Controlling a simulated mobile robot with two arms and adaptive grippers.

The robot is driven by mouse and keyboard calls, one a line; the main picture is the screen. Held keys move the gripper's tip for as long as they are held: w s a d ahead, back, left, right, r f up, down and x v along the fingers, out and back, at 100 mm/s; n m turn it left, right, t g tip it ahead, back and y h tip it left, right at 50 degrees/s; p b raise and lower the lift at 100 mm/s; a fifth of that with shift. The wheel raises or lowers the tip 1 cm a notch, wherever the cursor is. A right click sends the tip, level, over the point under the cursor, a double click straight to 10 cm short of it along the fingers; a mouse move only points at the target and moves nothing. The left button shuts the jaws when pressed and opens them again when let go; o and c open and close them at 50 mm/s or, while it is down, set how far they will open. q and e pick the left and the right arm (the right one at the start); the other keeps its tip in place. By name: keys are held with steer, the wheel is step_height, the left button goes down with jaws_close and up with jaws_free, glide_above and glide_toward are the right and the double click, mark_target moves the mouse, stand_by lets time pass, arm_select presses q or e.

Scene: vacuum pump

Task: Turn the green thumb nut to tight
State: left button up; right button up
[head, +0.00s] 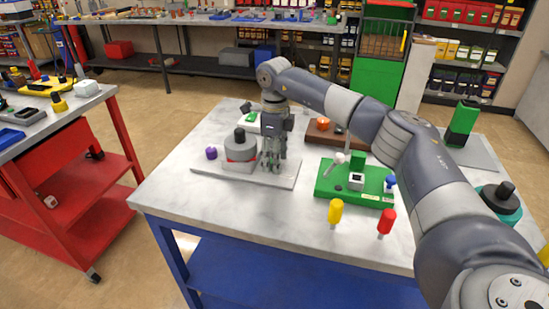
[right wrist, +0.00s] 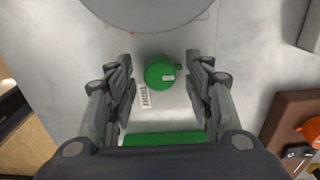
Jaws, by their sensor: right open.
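The fingers are open and hold nothing. In the head view my right gripper (head: 271,160) points down just right of the grey pump (head: 240,148), over its base plate (head: 218,174). The nut is hidden in the head view. A big grey disc, likely the pump body (right wrist: 155,8), fills the wrist view's top. My left gripper is not in view.
A green board (head: 340,190) with small fittings stands right of my gripper. A brown board (head: 318,136) with an orange knob stands behind. Yellow (head: 335,211) and red (head: 386,221) handled tools stand in front. A purple knob (head: 211,153) sits left of the pump.

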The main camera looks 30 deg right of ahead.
steer(key=shift+f, duration=0.45)
steer(key=shift+c, duration=0.6)
steer(key=c, duration=1)
steer(key=shift+o, duration=0.2)
steer(key=shift+m, duration=0.3)
steer(key=shift+r+m+p, duration=0.1)
steer(key=shift+m+p, duration=0.35)
steer(key=shift+m, duration=0.05)
steer(key=m+p, duration=0.1)
steer(key=m, duration=0.2)
steer(key=shift+p, duration=0.3)
steer(key=m+p, duration=0.1)
steer(key=m, duration=0.4)
steer(key=shift+p, duration=0.3)
steer(key=m+p, duration=0.1)
steer(key=m, duration=0.2)
steer(key=shift+m, duration=0.3)
steer(key=m+p, duration=0.1)
steer(key=m, duration=0.2)
steer(key=shift+m+p, duration=0.3)
steer(key=m+p, duration=0.1)
steer(key=m, duration=0.3)
steer(key=shift+p, duration=0.3)
arm_select(q)
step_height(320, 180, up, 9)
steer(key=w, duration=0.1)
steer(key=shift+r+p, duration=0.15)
steer(key=shift+p, duration=0.3)
arm_select(e)
steer(key=shift+m, duration=1.7)
